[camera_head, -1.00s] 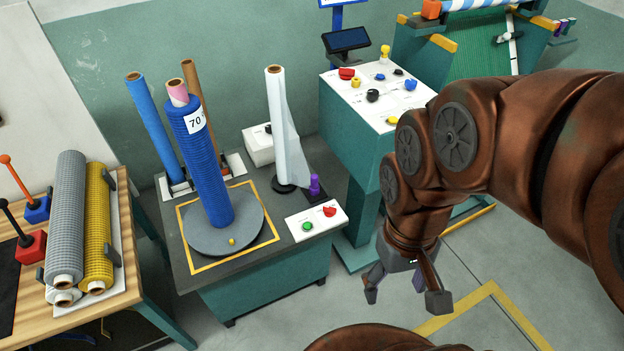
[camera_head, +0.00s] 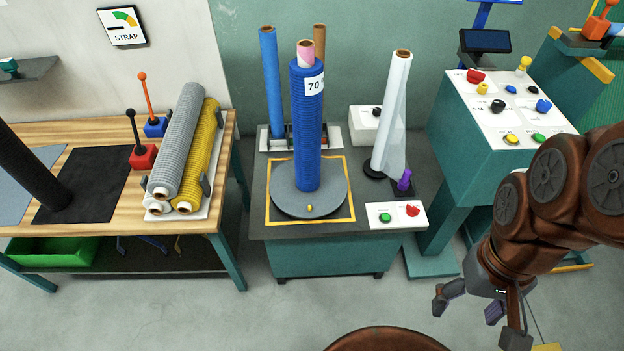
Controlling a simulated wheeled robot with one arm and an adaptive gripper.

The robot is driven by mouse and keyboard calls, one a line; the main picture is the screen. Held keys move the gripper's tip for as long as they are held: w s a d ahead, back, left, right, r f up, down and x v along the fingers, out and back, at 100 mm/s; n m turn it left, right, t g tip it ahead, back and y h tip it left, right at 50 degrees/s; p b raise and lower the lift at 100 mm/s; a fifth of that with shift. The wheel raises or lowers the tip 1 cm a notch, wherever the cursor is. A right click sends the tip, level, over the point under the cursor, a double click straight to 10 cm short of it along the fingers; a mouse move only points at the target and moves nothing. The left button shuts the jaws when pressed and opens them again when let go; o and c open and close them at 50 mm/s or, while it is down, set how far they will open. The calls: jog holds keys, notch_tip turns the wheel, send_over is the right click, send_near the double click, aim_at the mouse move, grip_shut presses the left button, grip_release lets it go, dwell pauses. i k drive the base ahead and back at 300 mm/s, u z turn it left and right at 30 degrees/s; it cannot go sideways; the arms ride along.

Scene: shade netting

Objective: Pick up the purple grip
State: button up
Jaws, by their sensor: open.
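The purple grip (camera_head: 405,180) stands upright on a small dark base at the right edge of the teal-sided table (camera_head: 335,245), beside the foot of the white film roll (camera_head: 391,125). My gripper (camera_head: 478,318) hangs at the lower right, in front of the table and to the right of it. Its fingers are spread apart and it is well away from the grip. A greyish-purple piece shows between the fingers; I cannot tell whether it is part of the gripper.
A blue roll (camera_head: 307,130) stands on a grey turntable (camera_head: 282,203). A white button box (camera_head: 396,216) sits in front of the grip. A control console (camera_head: 505,115) stands to the right. A wooden workbench (camera_head: 90,220) is at left.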

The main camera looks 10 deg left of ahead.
aim_at(404, 182)
jog(key=z, duration=0.05)
jog(key=k, duration=0.5)
jog(key=u, duration=1.05)
jog(key=i, duration=1.45)
jog(key=z, duration=0.45)
